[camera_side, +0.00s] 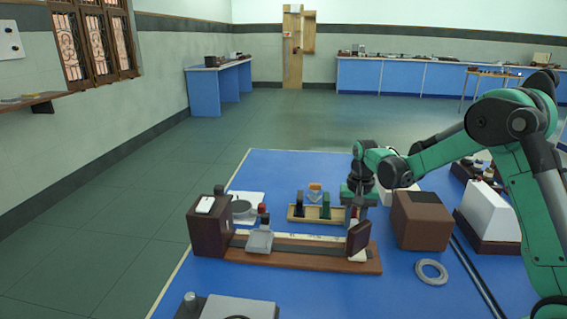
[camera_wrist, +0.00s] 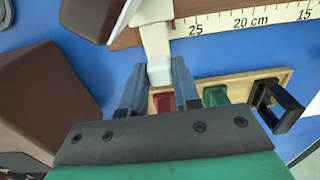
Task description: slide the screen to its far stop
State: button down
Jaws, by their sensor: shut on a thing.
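The screen (camera_side: 359,237) is a dark brown upright plate on a pale carriage, at the right end of the wooden bench rail (camera_side: 290,248) in the side view. In the wrist view its dark plate (camera_wrist: 92,16) is at the top, beside a pale arm (camera_wrist: 157,42). My gripper (camera_side: 359,206) is just above and behind the screen. In the wrist view my gripper (camera_wrist: 160,88) is shut on the arm's white end (camera_wrist: 160,74). A scale (camera_wrist: 240,20) runs along the rail; the screen is past the 25 mark. The carriage's underside is hidden.
A brown lamp box (camera_side: 210,232) stands at the rail's left end, and a grey slider (camera_side: 259,238) sits on the rail. A wooden rack (camera_side: 316,215) with coloured pieces is behind the rail. A brown box (camera_side: 421,222) stands close right of the screen. A ring (camera_side: 431,270) lies in front.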

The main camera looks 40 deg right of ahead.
jog(key=shift+s+d, duration=0.2)
jog(key=shift+d, duration=0.05)
jog(key=c, duration=0.6)
grip_release()
jog(key=shift+c, duration=0.2)
jog(key=shift+a, duration=0.1)
jog(key=shift+r, duration=2.8)
jog(key=shift+r, duration=0.1)
jog(key=s+a+r+n+t, duration=0.1)
jog(key=a, duration=0.1)
jog(key=s+a+r+n+t, duration=0.1)
jog(key=a+r, duration=0.1)
jog(key=a, duration=0.1)
jog(key=s+a+r+n+t, duration=0.1)
jog(key=a+r+n, duration=0.1)
jog(key=shift+s+a+r+h, duration=0.25)
jog(key=shift+s+a+h, duration=0.05)
jog(key=shift+a+h, duration=0.1)
jog(key=s+a+n+t, duration=0.4)
jog(key=s+a+n, duration=0.1)
jog(key=s+a, duration=0.1)
jog(key=shift+a+y, duration=0.2)
jog(key=shift+y, duration=0.1)
